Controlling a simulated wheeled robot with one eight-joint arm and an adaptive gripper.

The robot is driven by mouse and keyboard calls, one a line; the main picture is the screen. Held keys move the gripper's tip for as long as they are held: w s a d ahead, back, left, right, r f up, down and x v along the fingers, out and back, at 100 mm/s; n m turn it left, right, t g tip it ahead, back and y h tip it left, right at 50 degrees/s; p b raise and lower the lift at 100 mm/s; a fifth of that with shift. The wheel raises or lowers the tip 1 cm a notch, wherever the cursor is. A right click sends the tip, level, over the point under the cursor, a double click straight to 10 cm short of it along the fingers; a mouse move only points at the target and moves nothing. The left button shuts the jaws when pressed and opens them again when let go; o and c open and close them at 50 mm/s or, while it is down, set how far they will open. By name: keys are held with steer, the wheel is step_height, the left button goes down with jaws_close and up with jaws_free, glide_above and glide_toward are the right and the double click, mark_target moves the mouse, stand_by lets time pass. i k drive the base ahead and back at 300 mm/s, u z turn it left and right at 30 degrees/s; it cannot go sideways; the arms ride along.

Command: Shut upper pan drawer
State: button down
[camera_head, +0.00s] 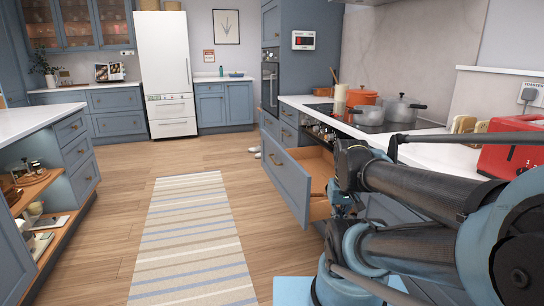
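The upper pan drawer (288,184) stands pulled out from the counter run below the hob. Its blue-grey front faces left into the room, with a small handle (274,160) on it. Part of its wooden inside (314,163) shows and looks empty. My arm covers the drawer's near end. My gripper (343,204) seems to be at the drawer's near right side, but its fingers cannot be made out. I cannot tell whether it touches the drawer.
A striped rug (190,236) lies on the open wooden floor left of the drawer. An island (70,150) with open shelves stands at the left. Pots (370,115) stand on the hob, and a red toaster (510,147) is on the counter at the right.

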mark_target(295, 184)
steer(key=z, duration=1.05)
steer(key=k, duration=1)
steer(key=u, duration=0.9)
steer(key=i, duration=1.9)
